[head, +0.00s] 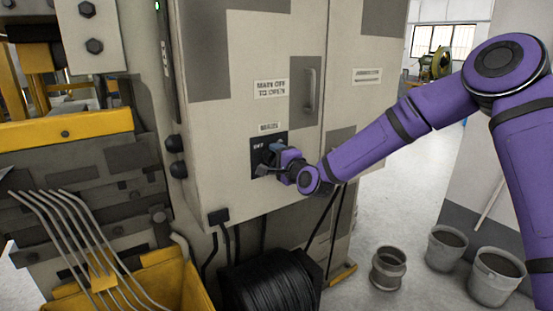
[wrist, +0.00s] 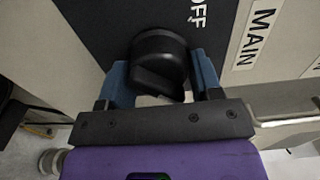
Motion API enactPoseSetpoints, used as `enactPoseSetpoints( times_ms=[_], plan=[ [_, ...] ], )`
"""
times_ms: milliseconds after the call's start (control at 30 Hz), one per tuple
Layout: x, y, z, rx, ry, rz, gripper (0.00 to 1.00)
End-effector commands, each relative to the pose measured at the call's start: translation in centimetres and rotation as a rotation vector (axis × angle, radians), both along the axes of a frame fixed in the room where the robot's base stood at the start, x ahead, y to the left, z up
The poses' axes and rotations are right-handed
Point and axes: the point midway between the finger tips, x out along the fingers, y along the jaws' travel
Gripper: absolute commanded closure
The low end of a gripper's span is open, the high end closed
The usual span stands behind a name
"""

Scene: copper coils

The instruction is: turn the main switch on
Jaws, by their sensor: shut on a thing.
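The main switch is a black rotary knob (wrist: 158,62) on a dark plate (wrist: 100,25) marked OFF in the wrist view. In the head view its dark plate (head: 257,158) sits low on the beige cabinet door, below a small label. My gripper (wrist: 162,85) has its blue fingers on both sides of the knob and is shut on it. In the head view my gripper (head: 275,160) is at the plate and hides most of the knob. The knob's pointing direction is hard to tell.
The cabinet (head: 225,100) carries a sign (head: 271,89) reading MAIN OFF TO OPEN and a door handle (head: 310,92). Black cables and a black coil (head: 270,287) are below. Several grey pots (head: 388,268) stand on the floor at right. A yellow bin (head: 165,285) with bent rods is at left.

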Motion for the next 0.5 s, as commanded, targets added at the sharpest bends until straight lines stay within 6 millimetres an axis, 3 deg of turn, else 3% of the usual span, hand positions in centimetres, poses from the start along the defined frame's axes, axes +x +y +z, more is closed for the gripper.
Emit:
enactPoseSetpoints(
  times_ms=[467, 500],
  plan=[
    [0.10, -0.06, 0.05, 0.010, 0.006, -0.002, 0.65],
    [0.10, -0.06, 0.05, 0.010, 0.006, -0.002, 0.34]
  ],
)
